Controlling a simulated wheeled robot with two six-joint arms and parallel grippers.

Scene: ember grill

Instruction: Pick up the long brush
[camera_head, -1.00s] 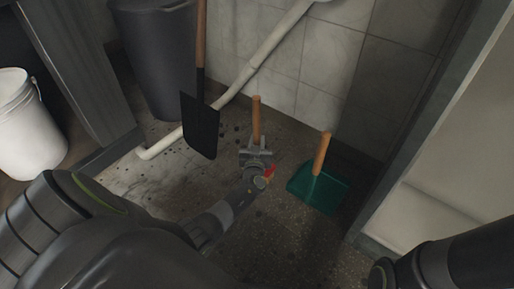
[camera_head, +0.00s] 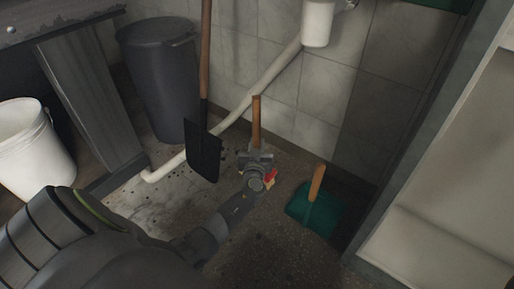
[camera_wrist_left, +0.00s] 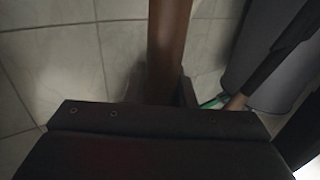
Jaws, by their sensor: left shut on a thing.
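The long brush shows as an upright wooden handle (camera_head: 256,120) in the middle of the head view. My left gripper (camera_head: 255,156) is shut around this handle, and the handle stands up above the jaws. In the left wrist view the brown handle (camera_wrist_left: 168,50) rises between the two fingers. A small red and tan part (camera_head: 270,178) shows just beside the wrist; I cannot tell whether it belongs to the brush. The brush's lower end is hidden behind my gripper and arm. My right gripper is out of view.
A green dustpan (camera_head: 314,212) with a wooden handle lies right of the gripper. A black shovel (camera_head: 204,154) stands at the left, near a grey bin (camera_head: 162,85) and a white pipe (camera_head: 236,112). A white bucket (camera_head: 35,150) is far left. A tiled wall is behind.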

